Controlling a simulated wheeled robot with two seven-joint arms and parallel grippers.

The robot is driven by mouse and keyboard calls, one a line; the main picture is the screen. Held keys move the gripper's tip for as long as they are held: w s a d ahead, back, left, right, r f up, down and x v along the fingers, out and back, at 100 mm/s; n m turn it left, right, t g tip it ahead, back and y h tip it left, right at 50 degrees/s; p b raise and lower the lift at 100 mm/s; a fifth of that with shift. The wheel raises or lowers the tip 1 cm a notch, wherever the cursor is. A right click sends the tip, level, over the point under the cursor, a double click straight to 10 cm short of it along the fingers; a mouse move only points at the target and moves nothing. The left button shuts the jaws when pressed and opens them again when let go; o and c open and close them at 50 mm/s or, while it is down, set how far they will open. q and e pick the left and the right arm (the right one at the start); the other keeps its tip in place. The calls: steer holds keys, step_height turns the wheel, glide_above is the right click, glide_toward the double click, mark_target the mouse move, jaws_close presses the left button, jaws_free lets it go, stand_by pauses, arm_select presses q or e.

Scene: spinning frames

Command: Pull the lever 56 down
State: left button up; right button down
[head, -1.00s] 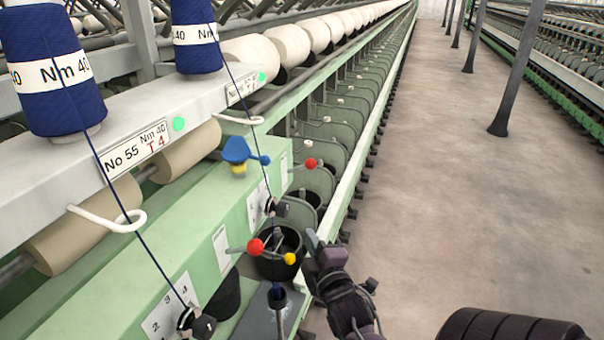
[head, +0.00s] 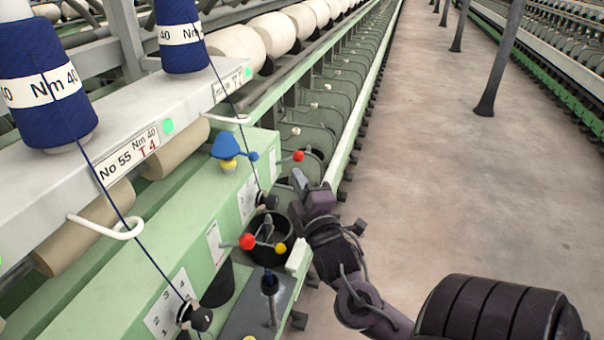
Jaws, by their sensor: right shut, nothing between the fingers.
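Two red-knobbed levers stick out from the green machine front. The farther red knob (head: 298,156) is at the end of a short rod near the box's far end. The sign of the near station reads No 55; the number on the farther sign (head: 232,84) is too small to read, so I cannot tell which lever is 56. My right gripper (head: 299,181) is shut and empty, just below the farther red knob in the picture. I see a gap between them. My left gripper is not in view.
A blue and yellow knob (head: 226,146) sits on top of the green box. Blue yarn bobbins (head: 45,85) stand on the grey rail, with threads running down. A dark pot (head: 266,250) is left of my right gripper. The aisle floor (head: 430,170) to the right is clear.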

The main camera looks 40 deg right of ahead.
mark_target(288, 159)
steer(key=p+x, duration=0.2)
steer(key=x, duration=0.4)
